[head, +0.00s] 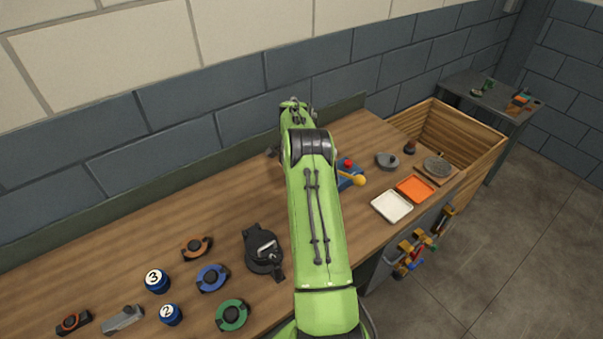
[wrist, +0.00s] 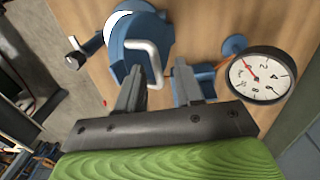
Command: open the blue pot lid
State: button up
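In the wrist view, a round blue body (wrist: 135,30), which looks like the blue pot with its lid, stands on the wooden bench. A pale bent handle (wrist: 152,60) sticks up on its near side. My gripper (wrist: 158,72) is open, its two dark fingers apart. The handle's lower end appears close to the left finger; I cannot tell whether they touch. A blue block lies at or just behind the right finger. In the head view, my green arm hides the pot and the fingers.
A round pressure gauge (wrist: 261,75) stands right of my gripper. In the head view, a black lidded device (head: 263,250), a blue ring part (head: 212,278) and numbered blue balls (head: 157,280) lie left of my arm. A white tray (head: 392,207) and orange tray (head: 416,188) lie right.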

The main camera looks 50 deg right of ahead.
jog(key=shift+r, duration=0.1)
notch_tip(320, 180, up, 16)
jog(key=w+p, duration=0.1)
jog(key=p, duration=0.2)
jog(key=shift+f, duration=0.2)
